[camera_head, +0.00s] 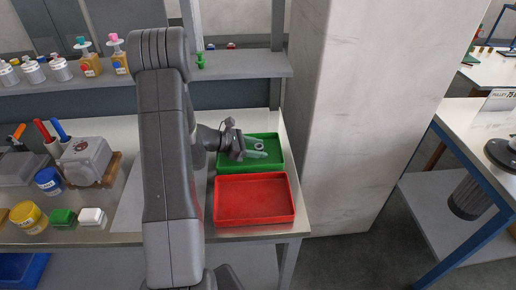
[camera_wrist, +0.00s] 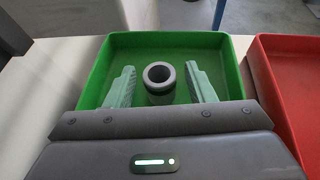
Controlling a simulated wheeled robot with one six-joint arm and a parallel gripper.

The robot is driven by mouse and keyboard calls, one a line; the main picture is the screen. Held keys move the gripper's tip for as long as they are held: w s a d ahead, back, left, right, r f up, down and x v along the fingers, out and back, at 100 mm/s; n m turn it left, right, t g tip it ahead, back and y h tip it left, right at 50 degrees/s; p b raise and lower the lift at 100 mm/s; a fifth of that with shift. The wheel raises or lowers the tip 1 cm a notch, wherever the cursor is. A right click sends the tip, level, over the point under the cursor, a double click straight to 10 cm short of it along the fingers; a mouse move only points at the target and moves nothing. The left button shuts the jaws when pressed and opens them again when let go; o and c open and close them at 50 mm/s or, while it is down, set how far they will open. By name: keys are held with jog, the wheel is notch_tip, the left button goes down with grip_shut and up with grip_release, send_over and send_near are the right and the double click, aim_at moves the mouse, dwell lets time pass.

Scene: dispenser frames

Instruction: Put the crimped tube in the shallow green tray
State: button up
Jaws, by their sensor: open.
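The shallow green tray (camera_head: 277,165) sits on the bench behind a red tray; in the wrist view its rim (camera_wrist: 226,70) surrounds my fingers. A grey tube (camera_wrist: 158,86) with a round dark opening at its top stands upright between my fingers, over the green tray floor. My gripper (camera_wrist: 160,67) is open, with a gap on either side of the tube. In the head view my gripper (camera_head: 257,149) is low over the green tray. The tube's lower end is hidden behind the gripper body, so I cannot see its crimp or its contact with the floor.
The empty red tray (camera_head: 254,199) lies close in front of the green one. A pale pillar (camera_head: 350,110) rises to the right. A shelf (camera_head: 240,66) runs behind. Tubs and a grey device (camera_head: 84,160) stand on the left.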

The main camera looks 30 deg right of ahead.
jog(key=b+v, duration=0.1)
jog(key=v, duration=1)
jog(key=shift+w+a+r, duration=0.1)
jog(key=shift+w+a, duration=0.05)
jog(key=shift+a, duration=0.1)
jog(key=shift+d, duration=0.1)
jog(key=p+x, duration=0.1)
jog(key=x, duration=1.1)
jog(key=shift+r, duration=1.3)
